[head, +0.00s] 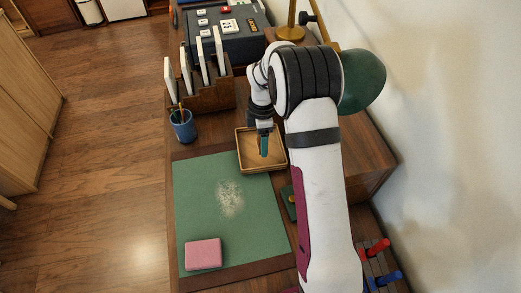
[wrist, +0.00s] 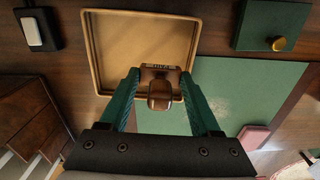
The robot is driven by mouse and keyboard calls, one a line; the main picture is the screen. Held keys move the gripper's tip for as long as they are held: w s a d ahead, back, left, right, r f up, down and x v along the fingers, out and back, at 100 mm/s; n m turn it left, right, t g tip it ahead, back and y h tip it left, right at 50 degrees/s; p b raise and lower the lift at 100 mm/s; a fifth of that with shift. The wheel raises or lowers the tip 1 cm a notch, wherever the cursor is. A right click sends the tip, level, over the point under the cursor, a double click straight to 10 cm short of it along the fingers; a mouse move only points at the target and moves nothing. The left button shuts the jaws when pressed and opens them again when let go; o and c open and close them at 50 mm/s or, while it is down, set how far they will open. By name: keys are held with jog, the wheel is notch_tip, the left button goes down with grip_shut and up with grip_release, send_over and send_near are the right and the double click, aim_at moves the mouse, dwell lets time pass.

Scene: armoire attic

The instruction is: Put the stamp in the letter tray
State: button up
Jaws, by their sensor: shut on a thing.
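The letter tray (head: 242,163) is a shallow tan square tray at the back edge of the green mat. It fills the upper middle of the wrist view (wrist: 91,60). My gripper (head: 264,150) is over the tray in the head view, pointing down. In the wrist view, its teal fingers (wrist: 160,80) are shut on the stamp (wrist: 160,93), a brown wooden piece with a rounded handle. The stamp overlaps the tray's lower rim in that view; its height above the tray floor is hard to tell. In the head view the fingers mostly hide the stamp.
A wooden rack (head: 214,98) with white envelopes and a blue pencil cup (head: 183,126) stand left of the tray. A pink block (head: 203,254) lies on the green mat (head: 205,200), which has a pale dusty patch. A green box with a brass knob (wrist: 260,25) sits beside the tray.

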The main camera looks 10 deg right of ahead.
notch_tip(320, 180, down, 5)
jog(key=shift+r, duration=0.1)
jog(key=shift+f, duration=0.2)
jog(key=o, duration=1.1)
